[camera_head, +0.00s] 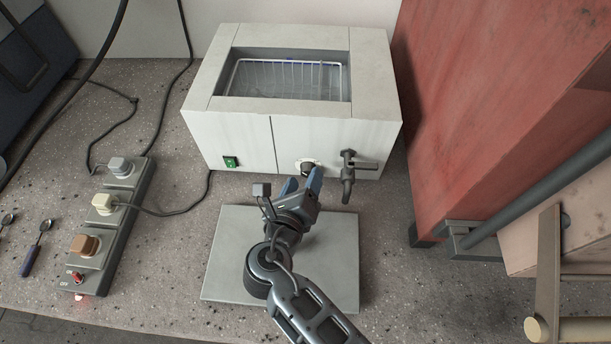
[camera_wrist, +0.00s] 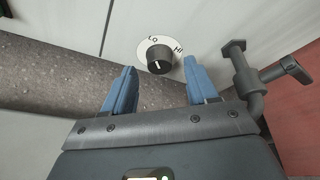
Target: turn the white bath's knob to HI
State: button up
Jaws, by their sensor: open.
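The white bath (camera_head: 235,141) stands at the back of the bench, with a wire rack (camera_head: 290,76) in its open basin. Its black knob (camera_head: 308,168) is low on the front face, left of the tap. In the wrist view the knob (camera_wrist: 159,60) sits on a white dial, with LO at upper left and HI at right. A short white mark shows on the knob's face, not clearly at either label. My gripper (camera_head: 303,182) is open in front of the knob. In the wrist view its blue fingers are spread below and to either side of the knob, apparently not touching it.
The grey tap (camera_head: 348,178) sticks out close to the right of the knob. A green switch (camera_head: 231,162) is on the bath's left front. A flat grey plate (camera_head: 228,255) lies under my arm. A power strip (camera_head: 112,215) lies left; a red cabinet (camera_head: 480,110) stands right.

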jog(key=shift+x, duration=1.05)
jog(key=shift+s, duration=0.1)
jog(key=c, duration=1.1)
